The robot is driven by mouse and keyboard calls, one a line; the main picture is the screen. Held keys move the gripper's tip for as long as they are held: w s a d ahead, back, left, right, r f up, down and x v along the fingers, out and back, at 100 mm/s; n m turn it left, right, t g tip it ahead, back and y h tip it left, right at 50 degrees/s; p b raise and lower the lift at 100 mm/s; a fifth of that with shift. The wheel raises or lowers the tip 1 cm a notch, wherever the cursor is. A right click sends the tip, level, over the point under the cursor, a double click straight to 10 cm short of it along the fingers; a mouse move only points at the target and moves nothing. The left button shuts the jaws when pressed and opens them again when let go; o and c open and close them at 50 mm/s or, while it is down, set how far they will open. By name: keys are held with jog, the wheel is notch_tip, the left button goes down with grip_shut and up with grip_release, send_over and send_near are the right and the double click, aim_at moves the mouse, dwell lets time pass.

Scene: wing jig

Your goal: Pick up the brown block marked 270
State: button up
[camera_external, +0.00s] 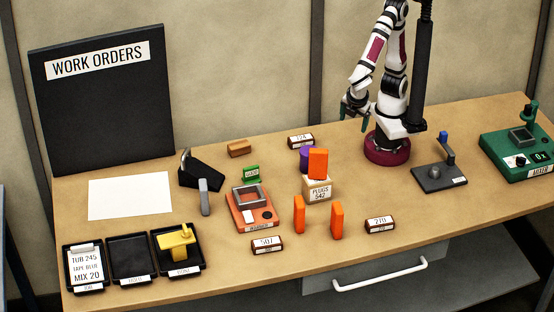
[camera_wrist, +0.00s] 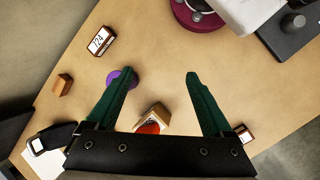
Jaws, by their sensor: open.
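The brown block marked 270 (camera_external: 380,225) lies on the table towards the front, right of the orange blocks, in the external view. A brown block with a white label (camera_wrist: 243,134) shows in the wrist view beside the right finger; its number is too small to read there. My gripper (camera_external: 354,108) is raised above the table beside my base, well behind the block marked 270. In the wrist view its two green fingers (camera_wrist: 160,75) are spread apart with nothing held between them.
Similar brown blocks lie at the back (camera_external: 301,141) and front (camera_external: 267,246). Orange blocks (camera_external: 299,214) (camera_external: 336,221) stand left of the 270 block. The plugs box (camera_external: 317,194) stands behind them. A green mixer (camera_external: 518,150) is at the right. Table right of the 270 block is clear.

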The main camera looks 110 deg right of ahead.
jog(key=w+a+f+n+t+h, duration=0.1)
jog(key=a+f+n+t+h, duration=0.15)
jog(key=a+n, duration=0.45)
jog(key=n+t+y, duration=0.6)
jog(key=n+t, duration=0.6)
jog(key=n, duration=0.8)
send_near(385, 220)
jog(key=x, duration=1.1)
jog(key=shift+w+f, duration=0.1)
jog(key=shift+w, duration=0.15)
grip_shut()
